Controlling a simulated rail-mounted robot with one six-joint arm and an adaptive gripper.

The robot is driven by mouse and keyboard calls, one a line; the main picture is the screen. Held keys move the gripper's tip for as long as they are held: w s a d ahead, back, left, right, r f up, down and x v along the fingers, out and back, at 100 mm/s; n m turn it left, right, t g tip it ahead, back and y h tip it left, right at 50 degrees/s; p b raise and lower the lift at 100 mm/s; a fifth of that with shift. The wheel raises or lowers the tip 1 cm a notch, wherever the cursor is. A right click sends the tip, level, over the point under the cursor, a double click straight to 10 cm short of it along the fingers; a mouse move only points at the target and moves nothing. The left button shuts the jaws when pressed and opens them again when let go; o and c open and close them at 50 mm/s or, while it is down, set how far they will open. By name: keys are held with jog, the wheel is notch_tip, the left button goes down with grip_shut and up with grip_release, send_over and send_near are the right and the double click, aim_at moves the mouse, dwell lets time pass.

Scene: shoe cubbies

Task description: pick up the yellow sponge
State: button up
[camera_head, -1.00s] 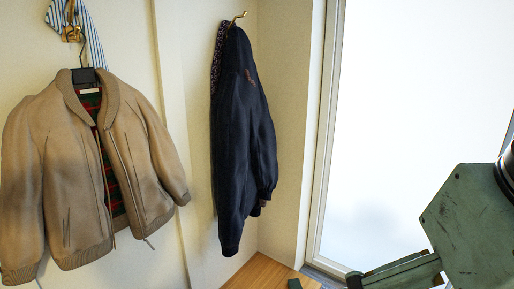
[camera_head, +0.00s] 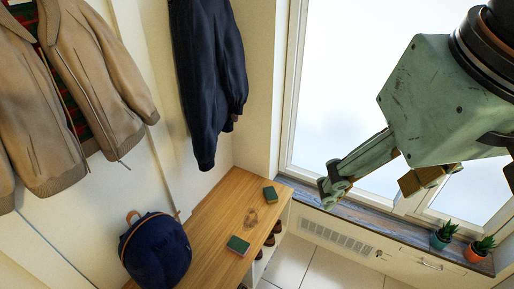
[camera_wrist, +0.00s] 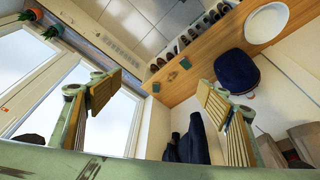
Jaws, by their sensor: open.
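No plainly yellow sponge shows. Two small blocks with dark green tops lie on the wooden bench: one near the window end (camera_head: 270,194), one near the front edge (camera_head: 238,245). The nearer one has a thin paler edge; I cannot tell whether either is the sponge. Both also show in the wrist view, at the bench end (camera_wrist: 156,87) and farther along the bench (camera_wrist: 185,63). My gripper (camera_head: 378,188) is open, high on the right and apart from the bench. In the wrist view its fingers (camera_wrist: 160,88) are spread with nothing between them.
A navy backpack (camera_head: 157,250) stands on the bench (camera_head: 208,218) by the wall. Shoes (camera_head: 269,240) sit in cubbies below. Jackets (camera_head: 208,80) hang above. Potted plants (camera_head: 442,237) stand on the right windowsill. A white round bowl (camera_wrist: 267,22) shows in the wrist view.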

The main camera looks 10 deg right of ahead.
jog(key=w+r+n, duration=0.1)
jog(key=w+n, duration=0.2)
jog(key=w, duration=1)
jog(key=n+g, duration=0.4)
jog(key=n, duration=1.2)
send_over(271, 193)
notch_tip(271, 193, down, 63)
jog(key=shift+a+f+n+b, duration=0.1)
jog(key=shift+f+n+b, duration=0.2)
jog(key=shift+f+b, duration=0.05)
notch_tip(271, 193, down, 8)
jog(key=shift+r+b, duration=0.1)
jog(key=shift+b, duration=0.6)
jog(key=shift+f, duration=0.4)
